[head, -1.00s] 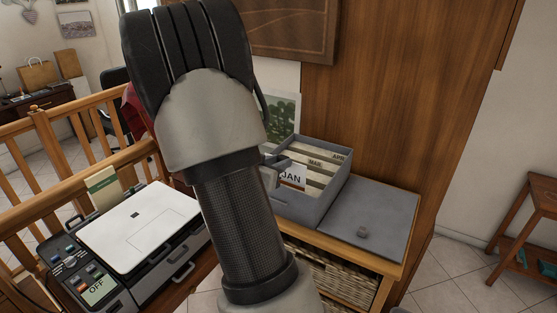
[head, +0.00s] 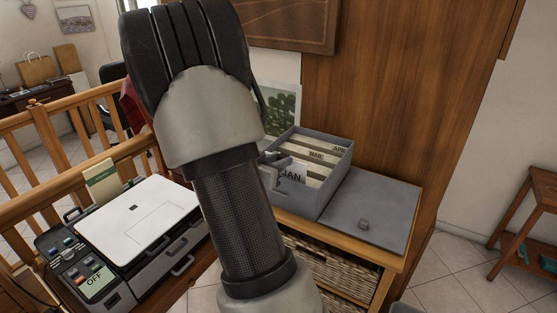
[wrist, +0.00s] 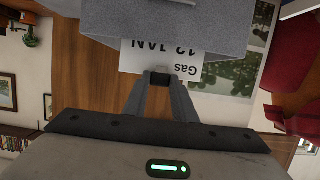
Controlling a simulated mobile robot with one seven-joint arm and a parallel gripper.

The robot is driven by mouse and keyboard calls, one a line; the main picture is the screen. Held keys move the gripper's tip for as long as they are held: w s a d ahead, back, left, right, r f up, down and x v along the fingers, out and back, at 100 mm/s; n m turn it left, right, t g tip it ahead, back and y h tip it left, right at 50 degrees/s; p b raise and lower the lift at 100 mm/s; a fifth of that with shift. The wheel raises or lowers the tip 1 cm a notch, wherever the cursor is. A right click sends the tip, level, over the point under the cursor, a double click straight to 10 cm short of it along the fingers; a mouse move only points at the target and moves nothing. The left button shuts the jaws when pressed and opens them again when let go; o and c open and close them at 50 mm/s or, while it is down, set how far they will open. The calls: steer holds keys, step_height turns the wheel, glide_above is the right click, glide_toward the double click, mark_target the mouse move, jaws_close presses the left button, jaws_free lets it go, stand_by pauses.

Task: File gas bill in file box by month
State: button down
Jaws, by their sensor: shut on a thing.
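The grey file box (head: 330,184) stands open on the wooden cabinet, with beige month dividers inside; MAR (head: 316,155) and APR tabs are legible. In the wrist view the bill (wrist: 190,72) reads "Gas 12 JAN" upside down. My gripper (wrist: 161,78) is shut on its edge. The box wall (wrist: 190,30) covers the bill's far part; how deep it sits I cannot tell. In the head view my arm hides most of the gripper.
The grey lid (head: 372,210) lies flat right of the box. A white-topped printer (head: 135,220) with an OFF display stands at left, beside a wooden railing (head: 60,170). A tall wooden panel (head: 400,100) rises behind the box. Wicker baskets (head: 325,275) are below.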

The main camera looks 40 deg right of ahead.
steer(key=shift+f+b, duration=1.55)
steer(key=shift+f, duration=0.7)
steer(key=c, duration=1.2)
jaws_free()
steer(key=shift+r, duration=0.1)
steer(key=shift+o, duration=0.2)
step_height(320, 180, up, 11)
steer(key=p, duration=0.7)
